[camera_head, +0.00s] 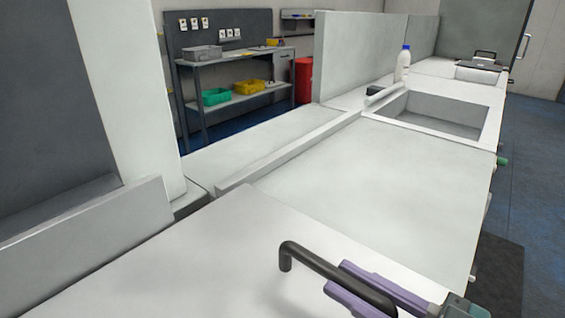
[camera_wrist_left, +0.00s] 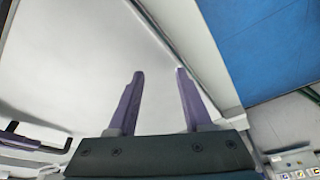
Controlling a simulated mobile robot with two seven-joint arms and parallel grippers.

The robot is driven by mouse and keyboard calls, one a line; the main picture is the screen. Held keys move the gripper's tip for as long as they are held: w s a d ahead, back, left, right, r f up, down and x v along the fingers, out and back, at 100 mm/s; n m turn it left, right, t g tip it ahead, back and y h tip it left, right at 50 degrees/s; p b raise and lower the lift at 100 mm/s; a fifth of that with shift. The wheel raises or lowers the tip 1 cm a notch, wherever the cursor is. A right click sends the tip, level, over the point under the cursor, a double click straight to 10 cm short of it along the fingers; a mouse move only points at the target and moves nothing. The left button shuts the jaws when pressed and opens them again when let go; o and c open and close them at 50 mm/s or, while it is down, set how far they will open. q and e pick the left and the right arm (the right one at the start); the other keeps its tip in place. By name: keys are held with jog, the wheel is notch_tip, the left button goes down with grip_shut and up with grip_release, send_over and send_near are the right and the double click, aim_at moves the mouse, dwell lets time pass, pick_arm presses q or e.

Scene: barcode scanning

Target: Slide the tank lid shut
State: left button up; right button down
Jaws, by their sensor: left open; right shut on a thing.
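A white panel, which looks like the tank lid (camera_head: 215,240), fills the near part of the head view. It carries a black bar handle (camera_head: 312,261). My right gripper (camera_head: 340,277), with purple fingers, is shut on this handle, one finger on each side of the bar. A black handle (camera_wrist_left: 35,141) also shows at the left of the left wrist view. My left gripper (camera_wrist_left: 158,75) is open and empty in that view, its fingers apart over a white surface. I cannot tell how far the tank is covered.
Beyond the panel is a flat white surface (camera_head: 385,185) with a raised ledge on its left. Farther back are a rectangular recess (camera_head: 435,125), a white bottle with a blue cap (camera_head: 403,64) and a grey case (camera_head: 479,68). A shelf with bins (camera_head: 216,97) stands behind.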

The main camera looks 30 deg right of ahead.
pick_arm(q)
jog(key=shift+r, duration=0.3)
pick_arm(e)
jog(key=shift+s+a+f, duration=0.1)
jog(key=shift+s+a, duration=0.25)
jog(key=shift+a, duration=0.35)
jog(key=shift+s+a+f, duration=0.1)
jog(key=shift+s+a, duration=0.2)
jog(key=shift+a, duration=0.4)
pick_arm(q)
jog(key=shift+a, duration=0.1)
jog(key=shift+a, duration=0.2)
pick_arm(e)
jog(key=c, duration=0.8)
grip_release()
jog(key=shift+a, duration=0.1)
jog(key=shift+o, duration=0.2)
jog(key=shift+r, duration=0.1)
pick_arm(q)
jog(key=shift+d+f, duration=0.2)
jog(key=shift+f, duration=0.2)
pick_arm(e)
jog(key=v, duration=1)
pick_arm(q)
jog(key=shift+a, duration=0.15)
